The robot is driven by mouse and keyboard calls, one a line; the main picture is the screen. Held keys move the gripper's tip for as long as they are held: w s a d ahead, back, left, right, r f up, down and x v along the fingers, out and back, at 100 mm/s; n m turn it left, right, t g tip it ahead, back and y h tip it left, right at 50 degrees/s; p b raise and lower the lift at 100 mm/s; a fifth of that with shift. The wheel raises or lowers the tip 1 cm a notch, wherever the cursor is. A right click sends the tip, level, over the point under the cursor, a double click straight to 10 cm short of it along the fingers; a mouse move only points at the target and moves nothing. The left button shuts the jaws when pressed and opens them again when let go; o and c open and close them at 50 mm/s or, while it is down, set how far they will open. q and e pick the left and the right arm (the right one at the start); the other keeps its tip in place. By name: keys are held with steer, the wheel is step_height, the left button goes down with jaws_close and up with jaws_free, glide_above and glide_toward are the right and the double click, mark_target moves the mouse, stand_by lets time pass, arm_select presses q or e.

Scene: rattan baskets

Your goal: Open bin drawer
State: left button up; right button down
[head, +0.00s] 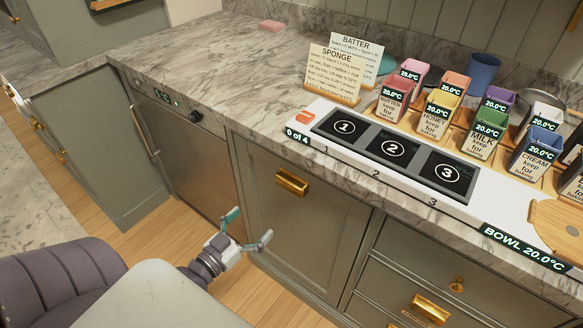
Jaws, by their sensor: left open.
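A grey-green front panel (300,228) with a brass cup handle (292,182) near its top sits under the counter, right of the metal-fronted appliance; it looks shut. Nothing on it marks it as the bin drawer. Another grey-green drawer (410,312) with a brass handle (432,308) is at the lower right, and it also looks shut. My left gripper (251,226) is open and empty, with its fingers spread. In the picture it is below and left of the first handle, apart from it. My right gripper is out of view.
A metal-fronted appliance (195,165) with a long bar handle (146,130) stands left of the panel. The marble counter (225,70) above holds recipe cards (334,74), numbered dark squares (394,148) and several coloured containers (488,128). Wooden floor (150,238) shows in front.

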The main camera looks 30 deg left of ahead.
arm_select(q)
steer(key=r, duration=0.2)
glide_toward(288, 185)
steer(key=w, duration=0.9)
steer(key=shift+w+d+f, duration=0.1)
steer(key=shift+d+f, duration=0.1)
steer(key=shift+d, duration=0.05)
steer(key=shift+w+f, duration=0.1)
steer(key=shift+w, duration=0.45)
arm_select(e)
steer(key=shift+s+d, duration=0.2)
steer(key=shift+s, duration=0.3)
